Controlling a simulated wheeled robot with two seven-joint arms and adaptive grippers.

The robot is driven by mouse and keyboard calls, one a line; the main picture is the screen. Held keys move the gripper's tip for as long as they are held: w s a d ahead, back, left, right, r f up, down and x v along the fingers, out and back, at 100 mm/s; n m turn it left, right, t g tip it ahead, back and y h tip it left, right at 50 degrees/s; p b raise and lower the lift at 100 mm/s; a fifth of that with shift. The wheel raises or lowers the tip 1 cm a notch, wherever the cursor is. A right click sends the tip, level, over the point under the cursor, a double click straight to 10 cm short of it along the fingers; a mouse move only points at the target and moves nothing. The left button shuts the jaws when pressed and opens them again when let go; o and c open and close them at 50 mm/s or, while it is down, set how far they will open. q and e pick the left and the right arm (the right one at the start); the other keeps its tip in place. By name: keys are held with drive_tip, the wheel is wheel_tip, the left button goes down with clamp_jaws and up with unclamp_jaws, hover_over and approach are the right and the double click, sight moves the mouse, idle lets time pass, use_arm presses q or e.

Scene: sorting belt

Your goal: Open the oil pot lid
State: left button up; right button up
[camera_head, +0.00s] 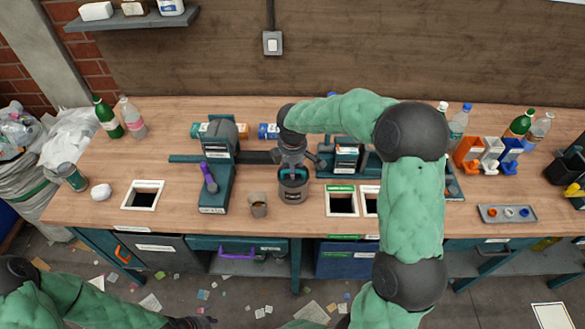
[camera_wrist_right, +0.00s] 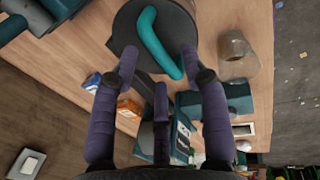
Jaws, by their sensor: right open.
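The oil pot (camera_head: 293,192) is a dark grey cylinder standing near the front edge of the bench. Its dark round lid (camera_wrist_right: 181,20) carries a curved teal handle (camera_wrist_right: 152,42), seen close up in the right wrist view. My right gripper (camera_head: 292,168) points down above the pot. Its fingers (camera_wrist_right: 160,66) are spread and empty, with the handle just beyond the tips. I cannot tell whether any finger touches it. My left gripper (camera_head: 190,322) shows only partly at the bottom edge of the head view, low and away from the pot.
A small cup (camera_head: 258,205) stands just left of the pot, and a teal press-like device (camera_head: 216,185) stands further left. Square bench openings (camera_head: 341,213) lie to the right. Boxes (camera_head: 268,131) are behind. A grey tray (camera_head: 507,222) lies far right.

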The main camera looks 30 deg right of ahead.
drive_tip(key=shift+f, duration=0.45)
clamp_jaws()
drive_tip(key=shift+r, duration=0.1)
